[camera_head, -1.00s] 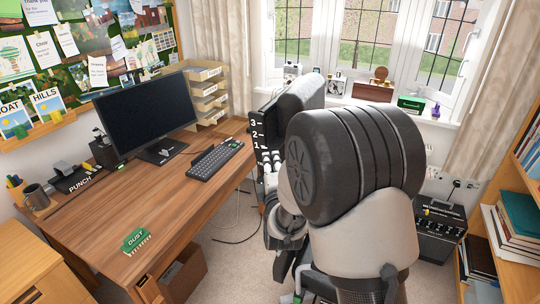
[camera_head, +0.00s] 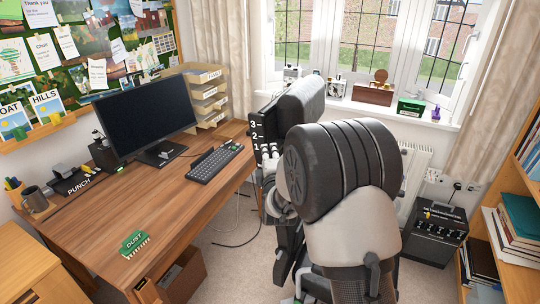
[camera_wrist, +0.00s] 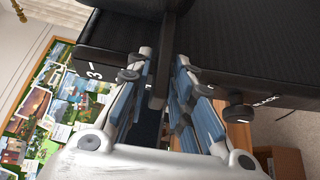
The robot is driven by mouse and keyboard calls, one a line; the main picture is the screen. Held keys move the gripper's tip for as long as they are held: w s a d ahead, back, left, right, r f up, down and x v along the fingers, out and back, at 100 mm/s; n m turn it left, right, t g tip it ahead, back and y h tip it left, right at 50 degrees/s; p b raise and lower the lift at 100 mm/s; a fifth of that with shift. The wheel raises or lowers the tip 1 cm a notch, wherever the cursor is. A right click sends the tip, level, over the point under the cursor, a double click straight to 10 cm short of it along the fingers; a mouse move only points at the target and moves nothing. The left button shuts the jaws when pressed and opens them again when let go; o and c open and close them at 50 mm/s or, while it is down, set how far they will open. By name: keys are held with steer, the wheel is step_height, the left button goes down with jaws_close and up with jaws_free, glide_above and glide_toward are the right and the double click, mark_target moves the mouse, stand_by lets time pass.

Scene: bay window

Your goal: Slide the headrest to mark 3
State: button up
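The headrest, a dark padded cushion (camera_head: 302,100), stands behind the desk's right end. A black scale plate (camera_head: 256,130) beside and below it carries white marks 3, 2 and 1, with 3 uppermost. My gripper (camera_head: 268,158) is at the plate's lower part, partly hidden by my arm. In the wrist view my gripper (camera_wrist: 164,72) has its blue-padded fingers apart, on either side of a narrow dark bar (camera_wrist: 161,62). Narrow gaps seem to show beside the bar; contact is unclear. The mark 3 (camera_wrist: 93,73) shows at left. The headrest's pointer is not clear.
The wooden desk (camera_head: 110,212) bears a monitor (camera_head: 148,110) and keyboard (camera_head: 215,161). A windowsill (camera_head: 365,108) with small objects lies behind. Carpet shows at the right.

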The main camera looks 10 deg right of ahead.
jaws_close()
stand_by(0.3)
steer(key=r+p, duration=0.1)
steer(key=r, duration=0.2)
steer(key=r+p, duration=0.1)
steer(key=r, duration=0.2)
steer(key=a+r+p, duration=0.1)
steer(key=r, duration=0.2)
steer(key=shift+w+p, duration=0.35)
steer(key=shift+d, duration=0.1)
steer(key=shift+o, duration=0.5)
jaws_free()
steer(key=shift+r, duration=0.1)
steer(key=shift+o, duration=1.3)
steer(key=shift+f, duration=0.25)
steer(key=shift+s+f, duration=0.1)
steer(key=shift+s, duration=0.05)
